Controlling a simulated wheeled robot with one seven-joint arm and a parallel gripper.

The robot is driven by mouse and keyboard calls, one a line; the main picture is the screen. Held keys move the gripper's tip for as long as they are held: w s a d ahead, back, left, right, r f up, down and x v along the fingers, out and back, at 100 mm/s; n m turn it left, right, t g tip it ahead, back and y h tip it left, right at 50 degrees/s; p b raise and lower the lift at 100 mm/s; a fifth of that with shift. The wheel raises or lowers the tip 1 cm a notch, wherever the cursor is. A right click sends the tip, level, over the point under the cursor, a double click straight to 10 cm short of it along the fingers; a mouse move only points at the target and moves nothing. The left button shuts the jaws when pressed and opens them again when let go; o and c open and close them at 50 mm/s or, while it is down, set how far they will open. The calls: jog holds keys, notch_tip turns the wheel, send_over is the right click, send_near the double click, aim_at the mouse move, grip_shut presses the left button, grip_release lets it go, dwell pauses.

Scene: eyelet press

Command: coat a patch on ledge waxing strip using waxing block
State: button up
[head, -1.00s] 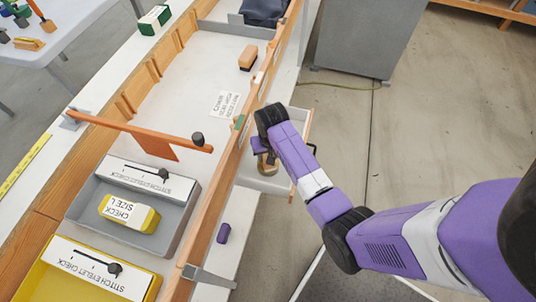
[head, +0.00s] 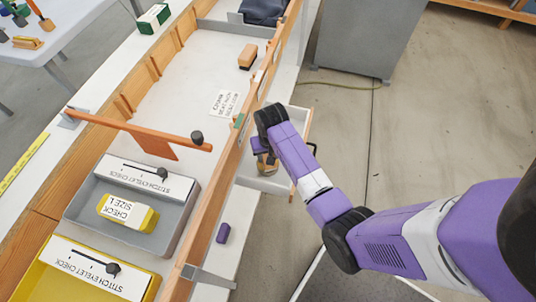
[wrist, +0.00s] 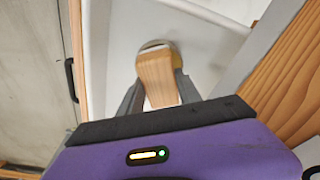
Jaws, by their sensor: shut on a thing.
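My gripper (head: 264,154) is at the open drawer beside the table's right edge. It is shut on a tan wooden-handled piece (wrist: 156,78), which lies between the two grey fingers in the wrist view. A rounded greyish end shows beyond the handle, over the drawer's pale floor. I cannot tell whether this piece is the waxing block, or whether it touches the drawer floor. No strip is clearly marked as the waxing strip. A small purple block (head: 223,233) lies on the white ledge (head: 228,262) below the table's edge.
The open drawer (head: 268,184) has walls close around my gripper; its black handle (wrist: 70,80) shows in the wrist view. A wooden rail (head: 228,160) borders the table. A grey tray (head: 180,222), a yellow tray (head: 40,280) and an orange bar (head: 130,130) stand at left.

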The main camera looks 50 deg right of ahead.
jog(key=shift+f, duration=0.5)
dwell(1.9)
notch_tip(320, 180, up, 7)
jog(key=p, duration=0.7)
jog(key=shift+r+p, duration=0.1)
jog(key=shift+p, duration=0.2)
jog(key=shift+s, duration=0.1)
dwell(0.7)
